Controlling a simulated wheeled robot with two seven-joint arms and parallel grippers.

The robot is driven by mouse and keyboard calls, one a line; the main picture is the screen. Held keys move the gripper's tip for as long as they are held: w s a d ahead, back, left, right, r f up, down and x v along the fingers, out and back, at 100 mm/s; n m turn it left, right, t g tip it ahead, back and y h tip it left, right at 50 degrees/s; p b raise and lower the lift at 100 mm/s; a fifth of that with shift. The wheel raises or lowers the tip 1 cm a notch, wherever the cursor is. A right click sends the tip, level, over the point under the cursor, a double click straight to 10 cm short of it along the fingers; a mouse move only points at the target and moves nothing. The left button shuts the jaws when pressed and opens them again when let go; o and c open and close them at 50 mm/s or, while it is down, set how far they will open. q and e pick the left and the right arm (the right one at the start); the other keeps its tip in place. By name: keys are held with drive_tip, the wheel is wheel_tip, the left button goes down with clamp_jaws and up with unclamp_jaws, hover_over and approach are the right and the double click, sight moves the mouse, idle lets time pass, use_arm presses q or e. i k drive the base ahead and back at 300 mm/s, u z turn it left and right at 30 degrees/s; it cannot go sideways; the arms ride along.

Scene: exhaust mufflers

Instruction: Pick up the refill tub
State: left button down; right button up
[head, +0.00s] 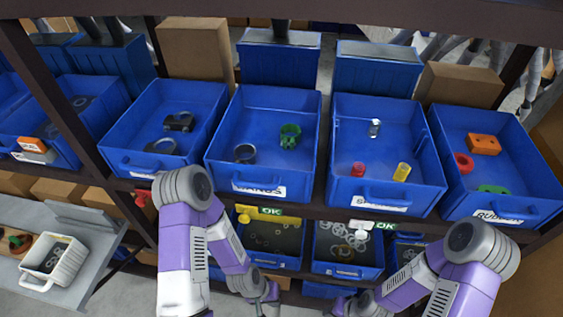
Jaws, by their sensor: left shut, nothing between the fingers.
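A white tub (50,264) with a handle and dark parts inside stands on a grey surface at the lower left; it looks like the refill tub, though I see no label naming it. My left gripper (270,298) is low in the middle of the picture, shut and empty, well to the right of the white tub and apart from it. My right gripper (342,306) is at the bottom edge, right of the left one, partly cut off. Its fingers are too unclear to tell open from shut.
Blue bins (262,178) holding a few rings, clamps and bushings fill the shelf ahead. Lower blue bins (345,270) with rings and green OK tags sit behind my forearms. Cardboard boxes (195,48) stand behind. A shelf post (60,100) rises at the left.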

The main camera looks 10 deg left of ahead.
sight(55, 258)
drive_tip(key=u, duration=0.45)
drive_tip(key=k, duration=0.65)
drive_tip(key=u, duration=1)
drive_tip(key=k, duration=0.6)
drive_tip(key=u, duration=0.35)
drive_tip(key=i, duration=0.75)
drive_tip(key=u, duration=0.35)
drive_tip(key=k, duration=1.2)
drive_tip(key=u, duration=1)
drive_tip(key=i, duration=1.45)
drive_tip(key=z, duration=0.25)
